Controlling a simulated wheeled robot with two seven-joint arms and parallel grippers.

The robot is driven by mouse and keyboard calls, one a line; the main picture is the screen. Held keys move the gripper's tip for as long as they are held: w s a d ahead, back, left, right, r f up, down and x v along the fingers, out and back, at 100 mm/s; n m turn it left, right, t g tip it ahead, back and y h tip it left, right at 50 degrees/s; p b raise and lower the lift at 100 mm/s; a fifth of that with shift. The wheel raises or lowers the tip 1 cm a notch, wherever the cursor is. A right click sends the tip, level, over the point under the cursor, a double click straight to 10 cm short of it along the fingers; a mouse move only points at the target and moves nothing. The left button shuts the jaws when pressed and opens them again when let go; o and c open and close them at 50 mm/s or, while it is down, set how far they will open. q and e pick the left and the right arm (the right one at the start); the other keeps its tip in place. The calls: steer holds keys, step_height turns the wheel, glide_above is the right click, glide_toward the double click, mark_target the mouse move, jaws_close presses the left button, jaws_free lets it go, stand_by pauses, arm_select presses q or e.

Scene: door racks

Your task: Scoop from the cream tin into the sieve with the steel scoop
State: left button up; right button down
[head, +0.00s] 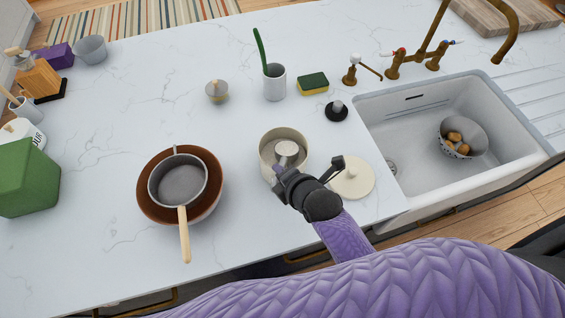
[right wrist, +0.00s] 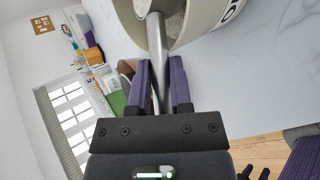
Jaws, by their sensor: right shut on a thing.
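The cream tin (head: 272,152) stands open on the white counter, left of the sink; it also shows in the right wrist view (right wrist: 205,22). My right gripper (head: 280,172) is at the tin's near rim, shut on the handle of the steel scoop (right wrist: 157,50). The scoop's head (head: 287,150) is inside the tin; whether it holds anything I cannot tell. The sieve (head: 180,183), with a wooden handle pointing toward me, rests on a brown bowl (head: 147,205) left of the tin. My left gripper is not in view.
A cream lid (head: 354,180) lies right of the tin, close to my right wrist. Behind are a white cup (head: 274,84) with a green-handled tool, a sponge (head: 313,84) and a black-based knob (head: 336,111). The sink (head: 408,150) is at right. Counter between tin and bowl is clear.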

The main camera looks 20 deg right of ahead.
steer(key=shift+s+a+f+n+t+h+b, duration=0.25)
steer(key=shift+s+f+n+t+h+b, duration=0.15)
steer(key=shift+t+b, duration=0.35)
steer(key=shift+t, duration=0.25)
steer(key=r+p, duration=0.2)
steer(key=s+r+p, duration=0.1)
steer(key=r+p, duration=0.1)
steer(key=a+r+p, duration=0.1)
steer(key=p, duration=0.1)
steer(key=shift+s+r, duration=0.25)
steer(key=shift+r, duration=0.15)
steer(key=shift+s+f+t+b, duration=0.15)
steer(key=shift+t+b, duration=0.15)
steer(key=shift+b, duration=0.25)
steer(key=shift+a, duration=0.1)
steer(key=shift+r, duration=0.25)
